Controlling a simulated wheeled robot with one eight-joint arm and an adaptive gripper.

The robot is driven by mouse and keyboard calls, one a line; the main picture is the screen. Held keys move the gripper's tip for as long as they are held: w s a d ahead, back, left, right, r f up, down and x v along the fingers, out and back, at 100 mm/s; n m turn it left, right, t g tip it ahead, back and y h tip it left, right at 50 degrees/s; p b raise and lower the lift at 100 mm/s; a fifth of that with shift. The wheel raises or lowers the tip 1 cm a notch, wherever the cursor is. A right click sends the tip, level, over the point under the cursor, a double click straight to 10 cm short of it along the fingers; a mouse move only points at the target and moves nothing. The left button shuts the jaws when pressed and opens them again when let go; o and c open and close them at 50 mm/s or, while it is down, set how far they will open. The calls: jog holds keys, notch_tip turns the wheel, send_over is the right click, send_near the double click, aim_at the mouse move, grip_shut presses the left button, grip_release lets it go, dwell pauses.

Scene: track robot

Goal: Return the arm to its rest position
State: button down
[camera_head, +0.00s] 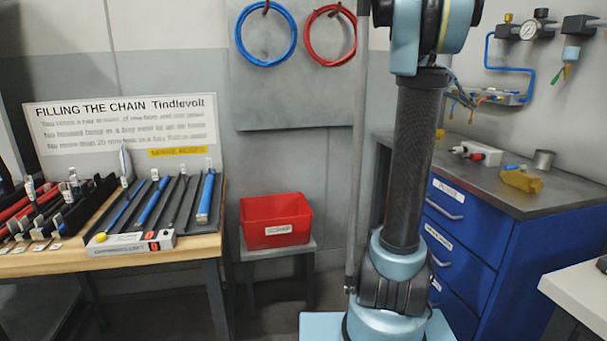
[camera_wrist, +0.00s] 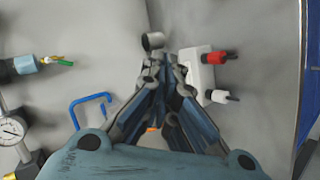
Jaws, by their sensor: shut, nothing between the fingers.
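My arm stands upright in the middle right of the head view, on its light blue base. Its upper end runs out of the top of the picture, so my gripper is not seen there. In the wrist view my gripper (camera_wrist: 160,75) points away from the camera, its fingers close together at the tips. It is shut and nothing shows between the fingertips. Beyond it is a grey surface with a white block (camera_wrist: 196,68), a red-ended plug (camera_wrist: 216,57), a white-ended plug (camera_wrist: 219,96) and a grey cup (camera_wrist: 153,41).
A red bin (camera_head: 276,221) sits on a stool to the left. A wooden bench (camera_head: 200,246) holds several tools.

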jog(key=s+a+f+n+t+y, duration=0.1)
jog(key=s+a+f+y, duration=0.1)
jog(key=s+a+f, duration=0.4)
jog(key=s+a+f+n+t+y, duration=0.1)
jog(key=s+a+f+y, duration=0.2)
jog(key=s+a+f, duration=0.3)
jog(key=a+f, duration=0.4)
jog(key=a, duration=0.2)
jog(key=shift+s+f+t, duration=0.2)
jog(key=shift+s+t, duration=0.05)
jog(key=shift+t, duration=0.15)
jog(key=c, duration=2.1)
grip_release()
jog(key=s+a+f+y, duration=0.2)
jog(key=s+a+f, duration=0.3)
jog(key=f, duration=0.2)
jog(key=s+a+f+n+y, duration=0.1)
jog(key=s+a+f+y, duration=0.1)
jog(key=s+a+f, duration=0.3)
jog(key=s+a+f+n+t+y, duration=0.1)
jog(key=s+a+f+y, duration=0.1)
jog(key=s+a+f, duration=0.2)
jog(key=shift+s+a+f, duration=0.2)
jog(key=shift+a+f, duration=0.7)
jog(key=shift+f, duration=0.3)
jog(key=shift+s+a+f, duration=0.2)
jog(key=shift+a+f, duration=0.65)
jog(key=shift+f, duration=0.35)
jog(key=o, duration=0.4)
jog(key=shift+s+f, duration=0.1)
